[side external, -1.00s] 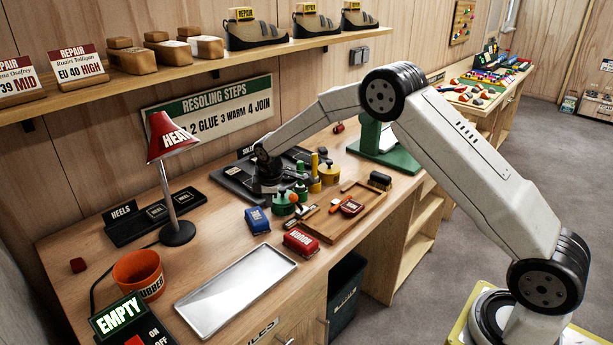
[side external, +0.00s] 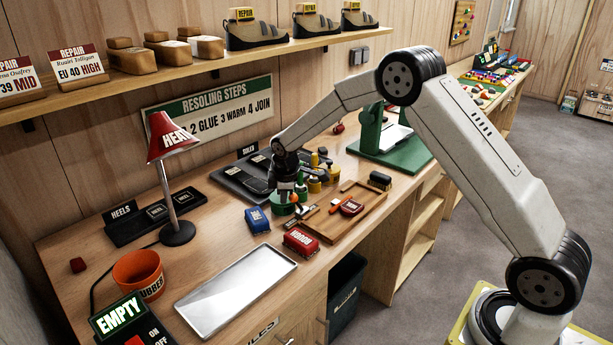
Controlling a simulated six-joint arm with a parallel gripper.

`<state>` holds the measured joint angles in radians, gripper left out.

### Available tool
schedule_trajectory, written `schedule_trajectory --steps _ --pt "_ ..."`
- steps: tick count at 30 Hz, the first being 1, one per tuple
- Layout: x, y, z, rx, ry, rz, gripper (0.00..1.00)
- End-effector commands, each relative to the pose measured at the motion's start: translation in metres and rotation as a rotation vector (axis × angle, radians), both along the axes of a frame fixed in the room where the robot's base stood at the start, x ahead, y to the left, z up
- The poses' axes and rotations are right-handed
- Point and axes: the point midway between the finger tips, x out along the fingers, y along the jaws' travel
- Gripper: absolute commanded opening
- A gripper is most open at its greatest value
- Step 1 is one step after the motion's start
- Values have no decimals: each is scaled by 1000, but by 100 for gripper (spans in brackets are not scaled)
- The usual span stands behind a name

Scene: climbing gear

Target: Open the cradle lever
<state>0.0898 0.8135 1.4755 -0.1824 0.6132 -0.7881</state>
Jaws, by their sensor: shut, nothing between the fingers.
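My gripper (side external: 286,190) is shut and empty, pointing down just above or beside a green round piece (side external: 283,208) on the workbench. An orange ball (side external: 293,198) shows at that piece, very close to the fingertips; I cannot tell whether they touch. The gripper hides part of this spot. A green stand (side external: 399,155) with a white plate is at the back right of the bench. No part is clearly recognisable as the cradle lever at this size.
Yellow pots (side external: 329,174) stand close right of my gripper. A wooden tray (side external: 333,233) with tools lies in front. A blue block (side external: 257,220), a red block (side external: 300,241) and a metal tray (side external: 236,290) are nearer. The dark panel (side external: 236,178) is behind left.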

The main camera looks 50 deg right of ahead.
Motion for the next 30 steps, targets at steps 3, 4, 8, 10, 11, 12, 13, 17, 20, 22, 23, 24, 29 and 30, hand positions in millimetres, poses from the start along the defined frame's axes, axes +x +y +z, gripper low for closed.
schedule_trajectory --steps 3,4,8,10,11,12,13,17,20,22,23,24,29,30 --pt "0 0 0 4 0 0 0" --pt "0 -1 0 6 0 -1 0" --pt "0 -2 1 21 -1 -2 0" --pt "0 -3 2 32 -1 -1 0" --pt "0 -3 2 37 0 -1 0" --pt "0 -3 2 41 0 0 0" --pt "0 -3 2 42 0 0 0" --pt "0 -4 3 52 -1 -1 0" --pt "0 -5 3 60 0 0 0" --pt "0 -5 4 67 0 -2 0" --pt "0 -5 4 70 -1 -2 0" --pt "0 -6 4 74 0 -1 0" --pt "0 -7 5 91 0 -2 0" --pt "0 -7 5 95 0 -1 0"
